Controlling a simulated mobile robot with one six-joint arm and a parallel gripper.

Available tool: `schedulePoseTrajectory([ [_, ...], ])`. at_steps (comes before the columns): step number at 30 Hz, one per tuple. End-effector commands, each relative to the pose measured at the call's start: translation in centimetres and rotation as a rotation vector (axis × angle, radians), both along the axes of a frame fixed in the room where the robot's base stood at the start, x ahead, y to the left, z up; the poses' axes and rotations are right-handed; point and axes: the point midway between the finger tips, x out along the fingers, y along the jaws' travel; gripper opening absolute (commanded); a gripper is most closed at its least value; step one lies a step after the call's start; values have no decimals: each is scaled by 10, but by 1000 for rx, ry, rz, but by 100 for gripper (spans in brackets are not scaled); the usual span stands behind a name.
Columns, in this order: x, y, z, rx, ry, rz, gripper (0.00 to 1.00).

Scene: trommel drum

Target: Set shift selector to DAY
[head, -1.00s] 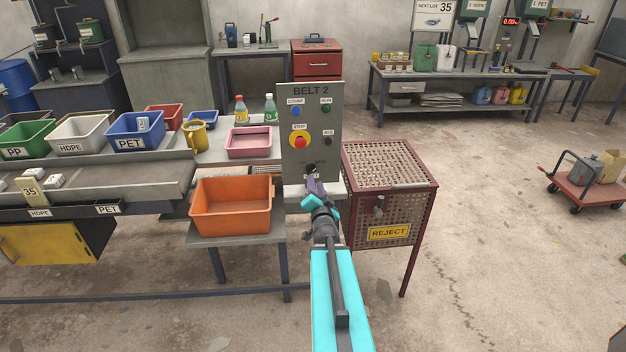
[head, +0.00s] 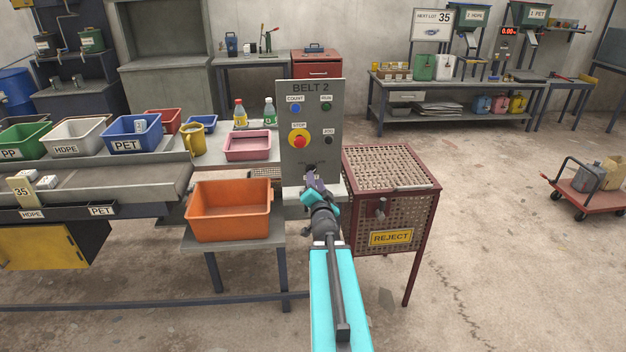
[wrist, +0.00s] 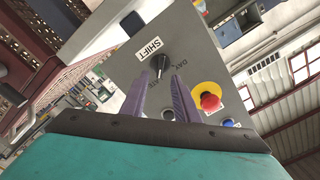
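The shift selector is a dark knob (wrist: 161,64) on the grey BELT 2 panel (head: 290,125), beside a white SHIFT label (wrist: 149,49) in the wrist view. A printed word that looks like DAY sits to one side of it; the knob's exact pointing is too small to tell. In the head view the knob (head: 311,169) is low on the panel, partly hidden by my gripper (head: 314,183). In the wrist view my gripper (wrist: 161,78) is open, its purple fingers apart with the knob lined up between and just beyond their tips. No contact is visible.
A red-yellow STOP button (head: 299,140) and small COUNT (head: 296,109), RUN and JOG buttons sit above the selector. An orange bin (head: 229,210) stands left of the panel. The mesh REJECT cage (head: 391,195) stands close on the right. Open floor lies beyond it.

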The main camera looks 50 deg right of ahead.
Motion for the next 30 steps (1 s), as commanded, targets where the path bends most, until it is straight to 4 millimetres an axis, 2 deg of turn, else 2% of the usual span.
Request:
schedulePoseTrajectory([
  [6,18,-15,0,-2,0,0,28],
  [15,33,-27,1,-1,0,1,28],
  [30,36,-30,1,-1,0,1,26],
])
